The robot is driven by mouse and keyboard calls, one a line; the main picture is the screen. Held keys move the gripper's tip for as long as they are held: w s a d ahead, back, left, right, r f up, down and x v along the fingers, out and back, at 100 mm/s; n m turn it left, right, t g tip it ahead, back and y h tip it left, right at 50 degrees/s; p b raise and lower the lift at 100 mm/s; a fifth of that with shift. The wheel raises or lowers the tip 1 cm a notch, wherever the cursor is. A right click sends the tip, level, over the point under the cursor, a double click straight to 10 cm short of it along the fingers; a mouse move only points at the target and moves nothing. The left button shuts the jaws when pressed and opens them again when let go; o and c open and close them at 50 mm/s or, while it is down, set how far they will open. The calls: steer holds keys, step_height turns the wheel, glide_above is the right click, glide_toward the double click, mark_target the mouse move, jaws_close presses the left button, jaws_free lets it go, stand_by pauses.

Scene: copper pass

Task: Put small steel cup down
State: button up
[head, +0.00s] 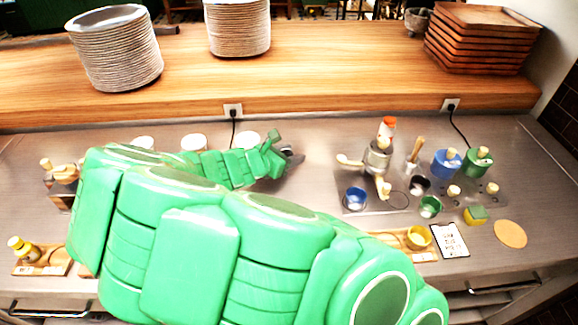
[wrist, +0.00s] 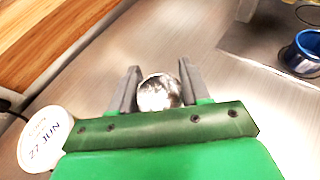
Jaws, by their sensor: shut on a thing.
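The small steel cup (wrist: 158,93) shows in the wrist view as a shiny round shape between the two grey fingers of my gripper (wrist: 159,70). The fingers are shut on it, one on each side. In the head view my gripper (head: 291,155) is over the steel counter, left of the mat with the blue and green cups. There the steel cup is too small and hidden to make out clearly. I cannot tell whether its base touches the counter.
Bare counter (head: 312,190) lies around my gripper. A white lidded tub (wrist: 45,138) is at its left in the wrist view. A blue cup (head: 355,198) stands to the right, near a bottle with an orange cap (head: 388,125). The wooden shelf (head: 330,75) runs behind.

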mark_target(290, 172)
steer(key=shift+f, duration=2)
steer(key=o, duration=1)
steer(key=shift+f, duration=0.1)
steer(key=shift+o, duration=0.2)
steer(key=v, duration=0.5)
step_height(290, 172, up, 5)
steer(key=shift+r, duration=1.15)
